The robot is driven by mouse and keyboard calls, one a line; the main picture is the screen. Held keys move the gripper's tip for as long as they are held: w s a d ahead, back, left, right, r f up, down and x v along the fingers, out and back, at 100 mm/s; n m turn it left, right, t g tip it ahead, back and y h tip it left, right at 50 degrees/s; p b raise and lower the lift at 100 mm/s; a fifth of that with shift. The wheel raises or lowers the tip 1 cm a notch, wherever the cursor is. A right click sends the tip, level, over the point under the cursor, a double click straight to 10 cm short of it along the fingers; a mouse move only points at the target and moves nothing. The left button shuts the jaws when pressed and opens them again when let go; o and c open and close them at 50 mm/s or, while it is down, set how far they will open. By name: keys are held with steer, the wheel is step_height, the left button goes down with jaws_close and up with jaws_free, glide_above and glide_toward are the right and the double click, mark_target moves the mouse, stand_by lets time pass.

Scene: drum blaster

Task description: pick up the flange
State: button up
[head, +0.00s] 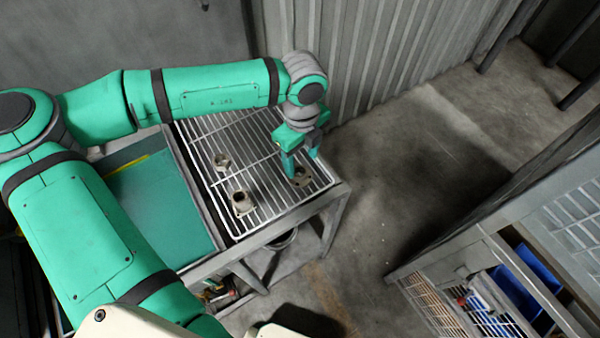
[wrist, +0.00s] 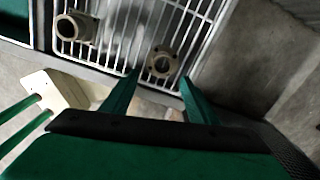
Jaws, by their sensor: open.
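The flange (head: 301,177) is a small brownish-grey metal piece lying on the wire rack near its right front corner. In the wrist view the flange (wrist: 162,63) shows a round central hole and sits between and just beyond my fingertips. My gripper (head: 301,167) points down over the flange with its teal fingers apart and nothing held. In the wrist view my gripper (wrist: 160,76) has one finger on each side of the flange. The exact height of the fingertips above the rack is hard to tell.
A pipe-like metal fitting (head: 242,203) lies on the rack (head: 262,150) left of the flange, and shows in the wrist view (wrist: 75,27). A smaller fitting (head: 221,161) lies farther back. A teal-bottomed tray (head: 160,210) adjoins the rack on the left. A corrugated wall (head: 350,60) stands behind.

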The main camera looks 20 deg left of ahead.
mark_target(300, 171)
steer(key=shift+w+a+f, duration=0.1)
steer(key=shift+f, duration=0.9)
steer(key=shift+w+a+f, duration=0.1)
steer(key=shift+a+f, duration=0.05)
steer(key=shift+f, duration=0.8)
steer(key=shift+w+a+f, duration=0.1)
steer(key=shift+f, duration=0.9)
jaws_close()
